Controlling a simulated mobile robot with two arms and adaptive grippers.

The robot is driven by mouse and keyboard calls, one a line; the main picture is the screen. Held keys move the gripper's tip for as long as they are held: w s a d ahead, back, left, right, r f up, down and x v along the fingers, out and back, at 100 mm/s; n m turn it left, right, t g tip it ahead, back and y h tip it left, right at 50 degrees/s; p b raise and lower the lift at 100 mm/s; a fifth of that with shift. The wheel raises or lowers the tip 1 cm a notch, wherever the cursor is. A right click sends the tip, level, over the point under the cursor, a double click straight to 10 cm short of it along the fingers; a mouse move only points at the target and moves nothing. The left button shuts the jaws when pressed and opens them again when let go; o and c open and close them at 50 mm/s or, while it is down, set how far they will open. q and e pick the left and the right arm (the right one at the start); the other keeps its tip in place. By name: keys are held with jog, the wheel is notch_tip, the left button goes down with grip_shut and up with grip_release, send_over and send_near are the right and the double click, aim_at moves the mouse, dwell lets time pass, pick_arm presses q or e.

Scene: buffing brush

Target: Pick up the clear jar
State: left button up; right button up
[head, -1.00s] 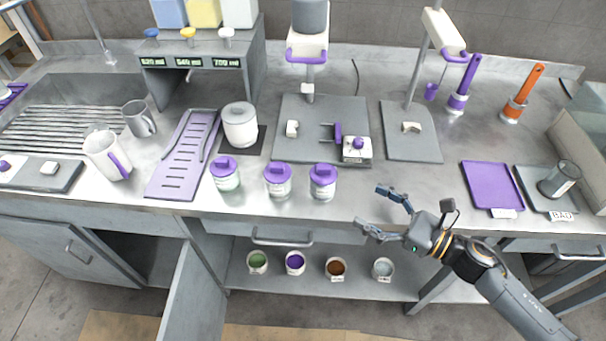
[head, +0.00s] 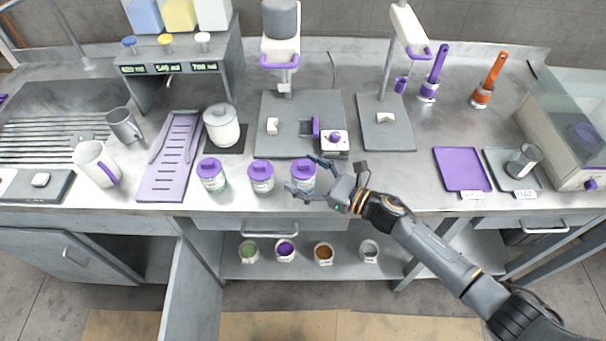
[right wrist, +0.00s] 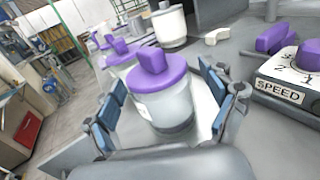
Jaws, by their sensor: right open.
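Three jars with purple lids stand in a row at the counter's front. The right-hand one, a clear jar (head: 302,173) with see-through walls, is upright. In the right wrist view the nearest jar (right wrist: 172,108) stands upright between my fingers, with a gap visible on its right side. My right gripper (head: 300,175) is open around this jar, with one finger at its back right and the other at its front; it also shows in the right wrist view (right wrist: 163,110). The other two jars are the middle jar (head: 261,177) and the left jar (head: 212,176). My left gripper is not in view.
A grey mixer base (head: 270,135) with a speed box (head: 335,143) stands just behind the jars. Several open cups, one a green cup (head: 249,250), sit on the shelf below. A purple tray (head: 462,168) lies to the right.

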jog(key=shift+w+a, duration=0.1)
jog(key=shift+c, duration=0.2)
jog(key=c, duration=1.4)
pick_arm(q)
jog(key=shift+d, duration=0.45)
pick_arm(e)
jog(key=shift+r, duration=0.15)
